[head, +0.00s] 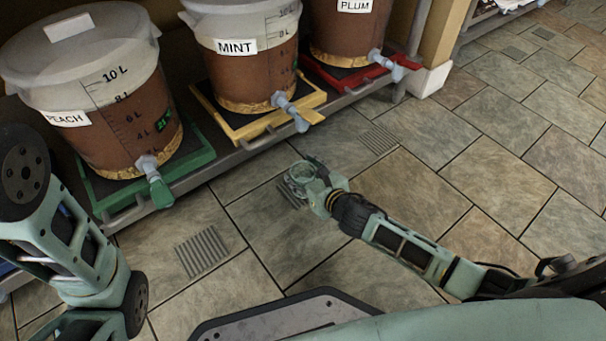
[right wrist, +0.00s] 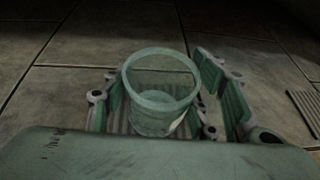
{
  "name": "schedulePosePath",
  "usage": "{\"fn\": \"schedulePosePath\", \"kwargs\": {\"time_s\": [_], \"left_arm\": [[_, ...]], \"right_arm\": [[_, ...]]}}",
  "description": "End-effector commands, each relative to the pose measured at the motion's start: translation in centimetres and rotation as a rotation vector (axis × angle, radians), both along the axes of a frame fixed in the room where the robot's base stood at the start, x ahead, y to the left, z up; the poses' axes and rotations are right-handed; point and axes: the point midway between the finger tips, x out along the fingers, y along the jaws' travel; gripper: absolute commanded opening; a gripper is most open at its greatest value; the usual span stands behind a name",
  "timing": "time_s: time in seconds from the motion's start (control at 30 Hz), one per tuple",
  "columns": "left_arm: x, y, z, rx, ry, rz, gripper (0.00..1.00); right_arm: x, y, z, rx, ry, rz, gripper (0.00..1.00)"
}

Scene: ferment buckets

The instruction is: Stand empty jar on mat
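The empty jar (head: 300,176) is clear, greenish and open-topped. My right gripper (head: 312,178) is shut on it, with its fingers on both sides of the jar, and holds it out over the tiled floor. In the right wrist view the jar (right wrist: 160,92) stands roughly upright between the finger pads of my right gripper (right wrist: 170,105), with its open rim showing and nothing inside. I cannot make out a separate mat in either view. My left arm shows at the left edge of the head view, but its gripper is not in view.
A low rack holds the PEACH bucket (head: 125,100) in a green tray (head: 190,160), the MINT bucket (head: 250,70) in a yellow tray (head: 262,127) and the PLUM bucket (head: 348,35) in a red tray (head: 345,83). Their taps stick out forward. The tiled floor is open to the right.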

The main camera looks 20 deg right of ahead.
Motion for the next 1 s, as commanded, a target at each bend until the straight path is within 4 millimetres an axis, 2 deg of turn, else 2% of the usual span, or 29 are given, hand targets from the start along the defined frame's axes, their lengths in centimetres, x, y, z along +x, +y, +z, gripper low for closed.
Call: {"fn": "schedulePosePath", "kwargs": {"time_s": [0.03,0.17,0.53,0.67,1.0], "left_arm": [[0.0,0.0,0.0,0.000,0.000,0.000,0.40],[0.0,0.0,0.0,0.000,0.000,0.000,0.40],[0.0,0.0,0.2,0.000,0.000,0.001,0.40],[0.0,0.0,1.5,0.000,0.000,0.001,0.40],[0.0,0.0,5.7,0.000,-0.001,0.001,0.40]], "right_arm": [[0.0,0.0,0.0,0.000,0.000,0.000,0.59],[0.0,0.0,0.0,0.000,0.000,0.000,0.71],[0.0,0.0,0.4,0.001,0.000,0.001,0.71],[-1.4,-0.4,1.1,-0.001,0.004,0.001,0.71],[-7.7,-2.0,3.9,0.000,0.004,0.001,0.71]]}}
